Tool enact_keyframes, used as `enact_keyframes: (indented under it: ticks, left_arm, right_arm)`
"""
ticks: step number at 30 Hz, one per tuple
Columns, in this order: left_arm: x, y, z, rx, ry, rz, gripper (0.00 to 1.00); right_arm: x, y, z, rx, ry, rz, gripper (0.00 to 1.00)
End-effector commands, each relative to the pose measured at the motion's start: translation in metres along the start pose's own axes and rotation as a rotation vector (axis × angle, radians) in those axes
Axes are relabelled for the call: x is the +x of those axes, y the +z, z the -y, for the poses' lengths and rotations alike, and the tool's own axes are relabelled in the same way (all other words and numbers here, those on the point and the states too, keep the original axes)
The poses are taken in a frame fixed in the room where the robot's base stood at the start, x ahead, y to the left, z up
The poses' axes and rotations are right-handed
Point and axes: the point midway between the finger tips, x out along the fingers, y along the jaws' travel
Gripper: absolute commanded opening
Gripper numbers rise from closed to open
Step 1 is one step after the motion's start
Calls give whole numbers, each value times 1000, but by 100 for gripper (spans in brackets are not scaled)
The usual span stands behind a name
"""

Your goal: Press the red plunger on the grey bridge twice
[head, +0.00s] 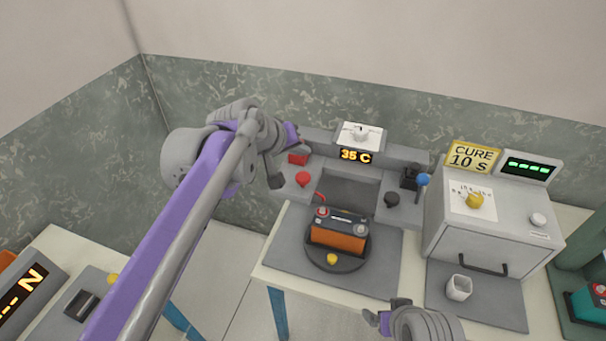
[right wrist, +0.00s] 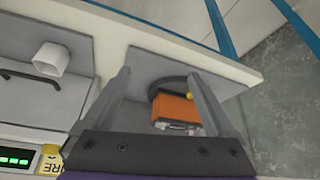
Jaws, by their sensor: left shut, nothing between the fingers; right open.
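The grey bridge (head: 405,154) stands at the back of the table behind a battery, with an orange "35 C" display. A round red plunger (head: 303,179) sits on its left part, beside a red block (head: 298,157). I cannot tell how far the plunger is pressed. My left gripper (head: 276,181) is shut and empty, pointing down just left of the plunger and apart from it in the picture. My right gripper (head: 378,318) is low at the front of the table; the right wrist view shows it open and empty (right wrist: 158,76).
An orange and black battery (head: 338,235) sits on a dark turntable (head: 352,264). Right of it are a black knob (head: 391,200), a blue-balled lever (head: 422,180), a grey "CURE 10 S" oven (head: 490,228) and a white cup (head: 459,288). Another table (head: 62,244) stands at left.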

Motion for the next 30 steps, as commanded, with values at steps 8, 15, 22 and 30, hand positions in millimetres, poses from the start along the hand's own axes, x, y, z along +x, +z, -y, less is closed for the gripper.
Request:
enact_keyframes:
  ticks: [8, 15, 22, 30]
  left_arm:
    - [0, 0, 0, 0, 0, 0, 0]
    - [0, 0, 0, 0, 0, 0, 0]
    - [0, 0, 0, 0, 0, 0, 0]
    - [0, 0, 0, 0, 0, 0, 0]
  right_arm:
    - [0, 0, 0, 0, 0, 0, 74]
    - [0, 0, 0, 0, 0, 0, 31]
    - [0, 0, 0, 0, 0, 0, 0]
    - [0, 0, 0, 0, 0, 0, 0]
